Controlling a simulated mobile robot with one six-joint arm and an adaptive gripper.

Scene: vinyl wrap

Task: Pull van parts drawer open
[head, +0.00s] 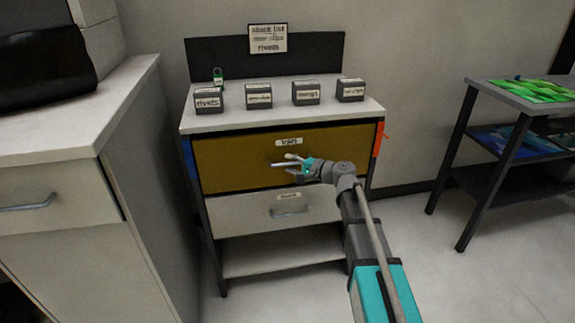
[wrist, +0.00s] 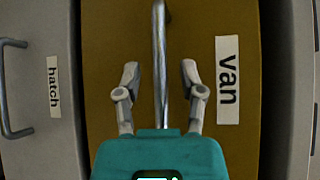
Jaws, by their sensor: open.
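The van drawer (head: 235,165) is the brown-yellow upper drawer of the small cabinet, with a "van" label (head: 289,142). Its front looks flush with the cabinet. In the wrist view the drawer front (wrist: 110,40) fills the middle, turned sideways, with the van label (wrist: 228,80) on the right. The metal bar handle (wrist: 159,50) runs between the fingers of my gripper (wrist: 160,80). The fingers are open, one on each side of the handle, with gaps showing. In the head view my gripper (head: 296,167) is at the handle (head: 283,164) and partly covers it.
Below is a pale drawer (head: 240,215) labelled "hatch" in the wrist view, with its own handle (head: 290,212). Several small labelled boxes (head: 258,96) stand on the cabinet top. A counter (head: 70,110) stands close on the left, a dark-framed rack (head: 465,140) on the right. Floor between is clear.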

